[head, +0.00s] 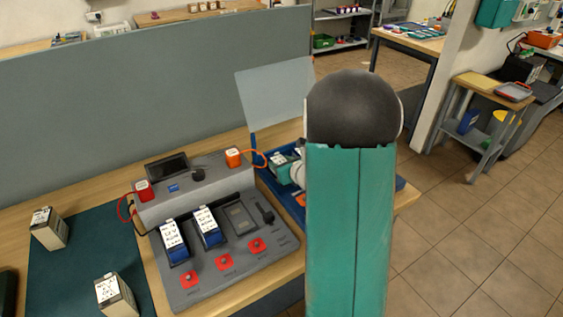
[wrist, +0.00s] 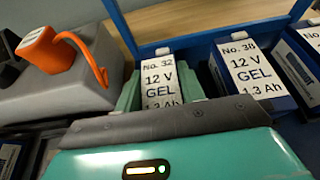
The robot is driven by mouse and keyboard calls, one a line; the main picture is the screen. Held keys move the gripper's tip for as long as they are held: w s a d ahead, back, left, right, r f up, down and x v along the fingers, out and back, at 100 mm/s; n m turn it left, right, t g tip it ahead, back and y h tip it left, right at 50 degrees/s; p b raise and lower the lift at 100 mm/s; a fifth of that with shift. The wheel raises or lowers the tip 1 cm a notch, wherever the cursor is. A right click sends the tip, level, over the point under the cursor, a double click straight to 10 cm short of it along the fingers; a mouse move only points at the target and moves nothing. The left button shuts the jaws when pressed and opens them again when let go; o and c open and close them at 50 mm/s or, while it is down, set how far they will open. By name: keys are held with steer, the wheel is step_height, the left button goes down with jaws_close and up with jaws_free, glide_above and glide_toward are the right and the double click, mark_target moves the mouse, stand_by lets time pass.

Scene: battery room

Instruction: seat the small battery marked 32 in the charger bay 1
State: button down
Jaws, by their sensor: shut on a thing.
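The small battery marked No. 32 (wrist: 160,78) has a white label reading 12 V GEL 1.3 Ah. In the wrist view my gripper (wrist: 160,95) is shut on it, one green finger on each side. It is at the blue tray (wrist: 142,50); its lower part is hidden, so I cannot tell whether it touches the tray floor. In the head view my gripper (head: 284,170) is mostly hidden behind my arm. The grey charger (head: 190,283) stands left of it. Two of its bays hold blue batteries (head: 173,240) (head: 208,227); the right bay (head: 240,217) looks empty. Bay numbers are unreadable.
Battery No. 38 (wrist: 244,65) stands just right of No. 32, with another at the edge. An orange plug (head: 234,157) with a looping cable is close by on the charger. Two pale batteries (head: 48,229) (head: 117,295) are on a dark mat. A clear panel (head: 275,95) rises behind the tray.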

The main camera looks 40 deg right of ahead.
steer(key=c, duration=1.1)
jaws_free()
steer(key=shift+c, duration=0.2)
steer(key=shift+s, duration=0.15)
steer(key=shift+v, duration=5.4)
